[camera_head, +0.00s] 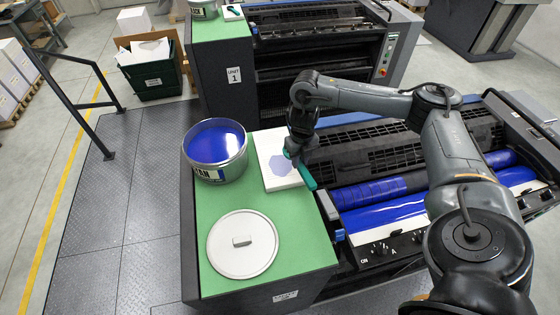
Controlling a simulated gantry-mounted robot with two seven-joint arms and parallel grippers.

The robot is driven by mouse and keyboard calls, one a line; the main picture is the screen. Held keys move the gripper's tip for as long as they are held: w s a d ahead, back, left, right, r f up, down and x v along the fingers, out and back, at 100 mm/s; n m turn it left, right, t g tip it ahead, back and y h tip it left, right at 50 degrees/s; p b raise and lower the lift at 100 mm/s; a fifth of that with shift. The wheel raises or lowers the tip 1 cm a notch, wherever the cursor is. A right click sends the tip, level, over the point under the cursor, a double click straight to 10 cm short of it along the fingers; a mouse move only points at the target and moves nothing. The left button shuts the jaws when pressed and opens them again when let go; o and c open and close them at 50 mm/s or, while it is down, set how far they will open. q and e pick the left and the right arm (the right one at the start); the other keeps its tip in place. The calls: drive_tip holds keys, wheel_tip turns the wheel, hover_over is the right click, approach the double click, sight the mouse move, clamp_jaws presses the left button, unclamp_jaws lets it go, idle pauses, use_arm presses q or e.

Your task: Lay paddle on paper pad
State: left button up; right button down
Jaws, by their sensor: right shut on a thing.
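The white paper pad (268,148) lies on the green top of the ink unit, right of the ink can. A blue-violet patch shows on its face. My right gripper (294,152) is over the pad's right side, shut on the paddle. The paddle's teal handle (306,175) slants down to the right past the pad's right edge. The gripper hides the rest of the paddle, and I cannot tell whether it touches the pad. My left gripper is not in view.
An open can of blue ink (215,145) stands left of the pad. Its grey lid (243,244) lies flat on the green top (215,204) in front. Rollers with blue ink (385,212) are at the right. A second ink unit (222,62) stands behind.

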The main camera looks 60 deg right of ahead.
drive_tip(key=w+f, duration=0.1)
drive_tip(key=w, duration=0.1)
drive_tip(key=w+d+f, duration=0.1)
drive_tip(key=w+f, duration=0.1)
drive_tip(key=w, duration=0.1)
drive_tip(key=w+f, duration=0.1)
drive_tip(key=w, duration=0.1)
drive_tip(key=shift+w+d+f+b, duration=0.2)
drive_tip(key=shift+w+f+b, duration=0.1)
drive_tip(key=shift+f+b, duration=0.1)
wheel_tip(320, 180, down, 2)
drive_tip(key=shift+f+b, duration=0.25)
drive_tip(key=shift+b, duration=0.1)
drive_tip(key=shift+f+p, duration=0.4)
drive_tip(key=shift+f, duration=0.25)
drive_tip(key=shift+f, duration=0.15)
drive_tip(key=c, duration=0.9)
unclamp_jaws()
drive_tip(key=shift+c, duration=0.2)
